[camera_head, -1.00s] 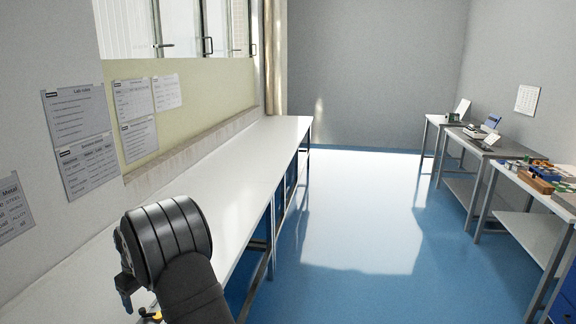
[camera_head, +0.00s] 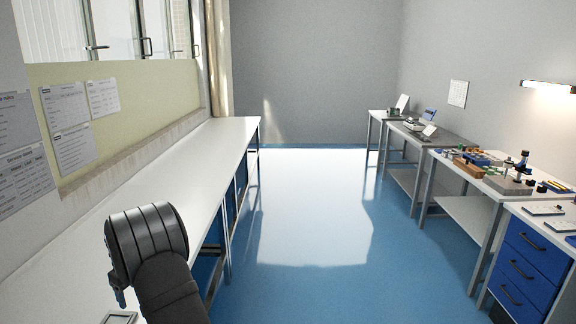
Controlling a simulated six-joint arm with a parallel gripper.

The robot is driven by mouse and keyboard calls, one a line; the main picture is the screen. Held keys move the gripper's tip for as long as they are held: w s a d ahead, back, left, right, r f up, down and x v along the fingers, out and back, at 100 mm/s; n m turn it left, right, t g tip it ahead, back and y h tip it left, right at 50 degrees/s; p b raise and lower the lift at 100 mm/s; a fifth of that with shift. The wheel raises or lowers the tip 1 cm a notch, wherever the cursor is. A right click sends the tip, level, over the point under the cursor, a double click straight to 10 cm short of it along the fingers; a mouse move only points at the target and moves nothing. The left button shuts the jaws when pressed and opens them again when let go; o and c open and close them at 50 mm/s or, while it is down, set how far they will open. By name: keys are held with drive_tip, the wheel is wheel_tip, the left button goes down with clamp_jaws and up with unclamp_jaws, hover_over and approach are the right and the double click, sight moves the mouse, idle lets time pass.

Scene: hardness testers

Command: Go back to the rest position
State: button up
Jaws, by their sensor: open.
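My arm shows at the lower left, a dark ribbed joint over a dark sleeve-like link. Only a small part of my gripper (camera_head: 117,290) shows below the joint, at its left edge. Its fingertips are mostly hidden, and nothing is seen held in it. It is above or in front of the near end of the long white bench (camera_head: 190,180) on the left.
A small grey-framed item (camera_head: 120,317) shows at the bottom edge near my arm. Benches with instruments (camera_head: 517,178) and a blue drawer unit (camera_head: 520,265) line the right wall. The blue floor (camera_head: 310,215) between is clear. Papers (camera_head: 73,148) hang on the left wall.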

drive_tip(key=a+f, duration=0.2)
drive_tip(key=s+a+f, duration=0.1)
drive_tip(key=a+f, duration=0.1)
drive_tip(key=a, duration=0.1)
drive_tip(key=s+a+f, duration=0.1)
drive_tip(key=a+f, duration=0.1)
drive_tip(key=a, duration=0.1)
drive_tip(key=shift+s+a, duration=0.1)
drive_tip(key=shift+f, duration=0.55)
